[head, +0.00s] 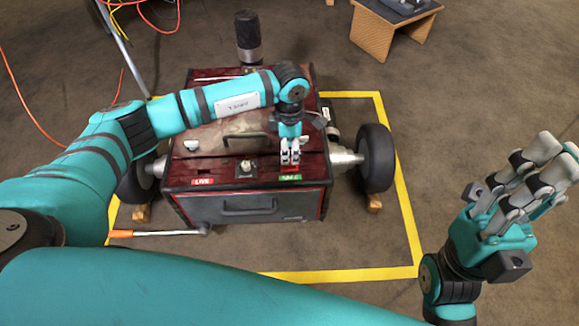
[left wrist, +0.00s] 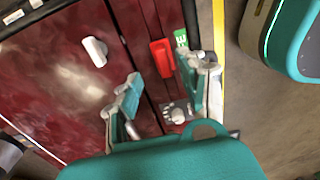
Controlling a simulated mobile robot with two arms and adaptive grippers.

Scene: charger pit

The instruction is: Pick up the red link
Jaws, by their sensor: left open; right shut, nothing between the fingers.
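The red link (left wrist: 162,57) is a small bright red block on the dark red panel, beside the green label (left wrist: 181,39), in the left wrist view. My left gripper (head: 290,154) points down over the panel, just above the green SAFE label (head: 290,177). It is open and empty; in the left wrist view its fingers (left wrist: 167,80) are spread, with the link seen just beyond the gap between them. My right gripper (head: 535,165) is shut and empty, raised at the right, away from the box.
The dark red box (head: 250,205) has a red LIVE label (head: 202,181), a knob (head: 246,168) between the labels, and a top handle (head: 245,137). Wheels (head: 376,158) flank it. Yellow tape (head: 405,215) surrounds it. An orange-gripped lever (head: 150,234) lies in front.

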